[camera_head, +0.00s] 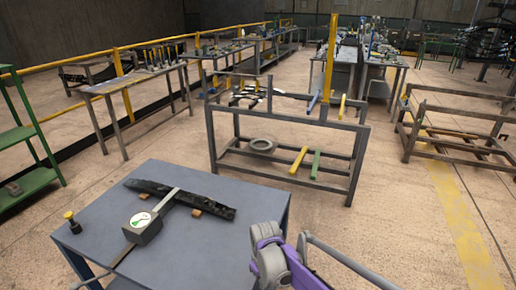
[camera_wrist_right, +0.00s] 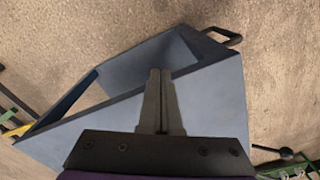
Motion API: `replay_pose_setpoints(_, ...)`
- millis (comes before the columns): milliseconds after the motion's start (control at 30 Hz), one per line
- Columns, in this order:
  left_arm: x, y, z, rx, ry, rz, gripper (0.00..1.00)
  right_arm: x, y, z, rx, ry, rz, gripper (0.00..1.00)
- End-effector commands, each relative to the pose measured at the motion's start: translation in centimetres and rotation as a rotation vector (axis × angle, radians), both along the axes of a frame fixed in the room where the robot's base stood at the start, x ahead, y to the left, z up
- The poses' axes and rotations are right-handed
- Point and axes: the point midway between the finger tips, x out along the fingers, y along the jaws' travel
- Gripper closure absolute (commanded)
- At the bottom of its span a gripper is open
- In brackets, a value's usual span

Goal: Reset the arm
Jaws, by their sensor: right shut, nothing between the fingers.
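My right arm (camera_head: 272,262), with purple and grey links, comes in at the bottom of the head view, beside the right edge of the blue-grey table. In the right wrist view the two dark fingers of my right gripper (camera_wrist_right: 159,78) are together, with nothing between them. A blue-grey structure with slanted panels lies behind the fingers there. I cannot make out the right fingertips in the head view. My left gripper is not in view.
The blue-grey table (camera_head: 225,185) carries a dark bar (camera_head: 190,197) and a grey block with a round white label (camera_head: 142,228). A metal rack (camera_head: 290,115) stands behind it. A green shelf (camera_head: 30,140) is at left. Open floor (camera_head: 400,215) lies to the right.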

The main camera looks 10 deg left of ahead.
Motion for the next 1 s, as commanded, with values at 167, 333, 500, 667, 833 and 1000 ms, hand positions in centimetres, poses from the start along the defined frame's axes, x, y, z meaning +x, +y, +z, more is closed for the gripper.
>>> replay_pose_setpoints(167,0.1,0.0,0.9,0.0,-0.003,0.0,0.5,-1.3,-3.3,3.8,0.015,-0.039,-0.081,1.0)
replay_pose_setpoints(333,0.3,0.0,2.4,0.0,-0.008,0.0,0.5,-4.6,-8.6,9.1,0.048,-0.115,-0.226,1.0)
replay_pose_setpoints(500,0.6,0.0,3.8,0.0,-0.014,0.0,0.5,-9.0,-13.4,13.1,0.081,-0.197,-0.38,1.0)
replay_pose_setpoints(667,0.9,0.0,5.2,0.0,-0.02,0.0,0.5,-13.7,-17.1,15.4,0.115,-0.278,-0.523,1.0)
replay_pose_setpoints(833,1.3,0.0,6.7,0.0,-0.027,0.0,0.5,-18.4,-20.0,16.2,0.152,-0.361,-0.661,1.0)
replay_pose_setpoints(1000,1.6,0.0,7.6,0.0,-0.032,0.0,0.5,-21.4,-21.5,15.9,0.178,-0.419,-0.756,1.0)
